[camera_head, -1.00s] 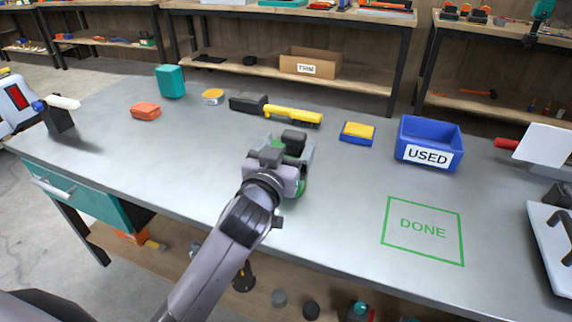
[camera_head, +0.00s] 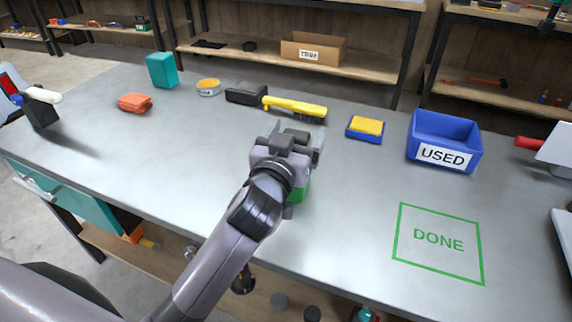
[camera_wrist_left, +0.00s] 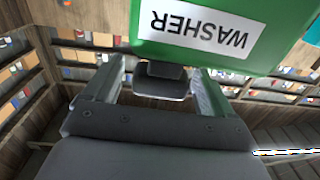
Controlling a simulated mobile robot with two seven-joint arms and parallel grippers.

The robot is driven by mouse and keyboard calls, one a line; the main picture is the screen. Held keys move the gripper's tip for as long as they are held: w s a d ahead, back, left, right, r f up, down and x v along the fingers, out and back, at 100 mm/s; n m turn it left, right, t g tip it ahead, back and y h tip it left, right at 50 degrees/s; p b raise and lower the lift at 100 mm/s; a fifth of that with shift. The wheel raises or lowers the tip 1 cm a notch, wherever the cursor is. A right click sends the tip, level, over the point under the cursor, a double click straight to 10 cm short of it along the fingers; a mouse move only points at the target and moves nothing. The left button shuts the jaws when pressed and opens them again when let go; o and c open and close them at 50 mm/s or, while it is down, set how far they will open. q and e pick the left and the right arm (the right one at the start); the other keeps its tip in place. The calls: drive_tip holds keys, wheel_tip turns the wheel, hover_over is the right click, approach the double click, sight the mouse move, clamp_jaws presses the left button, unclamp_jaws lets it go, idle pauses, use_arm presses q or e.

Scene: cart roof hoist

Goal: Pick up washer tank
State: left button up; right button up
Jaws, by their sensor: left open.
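The washer tank is green with a white WASHER label, upside down in the left wrist view (camera_wrist_left: 215,50). In the head view, only a green part of the washer tank (camera_head: 301,187) shows beside my left gripper (camera_head: 296,138), which hides most of it. The left gripper is open over the tank on the bench. In the left wrist view, a black block-like part (camera_wrist_left: 160,80) shows between the two spread fingers; I cannot tell whether they touch it. My right gripper is not in view.
A yellow-handled brush (camera_head: 295,107), a yellow-and-blue sponge (camera_head: 366,128) and the blue USED bin (camera_head: 444,158) stand behind and right. The green DONE square (camera_head: 438,243) on the grey bench (camera_head: 350,200) is empty. An orange block (camera_head: 135,103) and teal box (camera_head: 161,70) stand left.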

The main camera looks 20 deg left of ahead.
use_arm(q)
drive_tip(key=shift+s, duration=0.15)
drive_tip(key=shift+c, duration=0.3)
drive_tip(key=shift+r, duration=0.1)
clamp_jaws()
